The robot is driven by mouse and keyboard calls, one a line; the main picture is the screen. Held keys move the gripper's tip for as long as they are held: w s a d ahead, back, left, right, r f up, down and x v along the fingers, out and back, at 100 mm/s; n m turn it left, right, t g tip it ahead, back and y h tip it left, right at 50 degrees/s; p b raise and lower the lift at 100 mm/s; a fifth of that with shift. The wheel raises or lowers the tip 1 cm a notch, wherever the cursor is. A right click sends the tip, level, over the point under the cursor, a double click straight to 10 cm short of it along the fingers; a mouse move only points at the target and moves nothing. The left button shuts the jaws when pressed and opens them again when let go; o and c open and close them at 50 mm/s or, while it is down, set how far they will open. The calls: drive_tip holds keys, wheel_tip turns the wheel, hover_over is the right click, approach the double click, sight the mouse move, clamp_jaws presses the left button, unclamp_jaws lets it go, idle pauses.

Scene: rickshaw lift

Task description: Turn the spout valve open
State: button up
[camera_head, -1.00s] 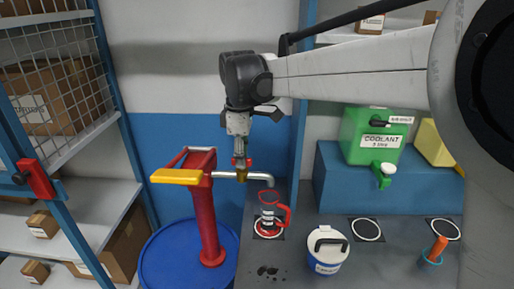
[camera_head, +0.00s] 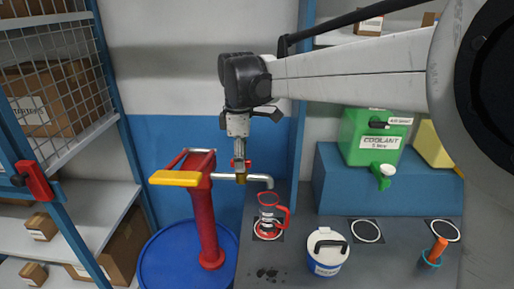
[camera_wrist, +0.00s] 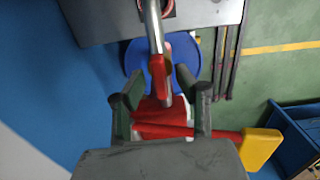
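A red hand pump (camera_head: 205,220) with a yellow-tipped handle (camera_head: 175,178) stands on a blue drum (camera_head: 165,262). Its grey metal spout (camera_head: 257,178) runs right and bends down above a red jug (camera_head: 271,218). A brass valve body (camera_head: 240,177) sits on the spout. Its red lever (camera_wrist: 158,78) shows in the wrist view, lying along the pipe. My gripper (camera_head: 240,160) points down right over the valve. In the wrist view my gripper (camera_wrist: 160,88) has its fingers apart, one on each side of the lever. I cannot tell whether either finger touches it.
The jug stands on a ringed mark on the grey bench (camera_head: 262,272). A white lidded bucket (camera_head: 326,258), a green coolant container (camera_head: 370,137) and an orange-handled tool in a blue cup (camera_head: 433,254) are to the right. Shelving with boxes (camera_head: 52,95) is at left.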

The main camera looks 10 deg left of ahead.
drive_tip(key=shift+r, duration=0.15)
wheel_tip(320, 180, up, 12)
idle(0.5)
drive_tip(key=s+d+f+m+t+b, duration=0.1)
drive_tip(key=s+d+m, duration=0.2)
drive_tip(key=d, duration=0.4)
drive_tip(key=s+d+f+m+t+y, duration=0.1)
drive_tip(key=s+d+f+m, duration=0.15)
drive_tip(key=d, duration=0.55)
drive_tip(key=s+d+f+m+t+b, duration=0.1)
drive_tip(key=s+d+m, duration=0.25)
drive_tip(key=d, duration=0.35)
drive_tip(key=s+d+f+m+t+h+b, duration=0.1)
drive_tip(key=s+d+f+m+t, duration=0.3)
drive_tip(key=s+d+f+m, duration=0.6)
drive_tip(key=s+d+f, duration=0.3)
drive_tip(key=d+f, duration=0.1)
drive_tip(key=shift+d+m, duration=0.2)
drive_tip(key=shift+m, duration=0.2)
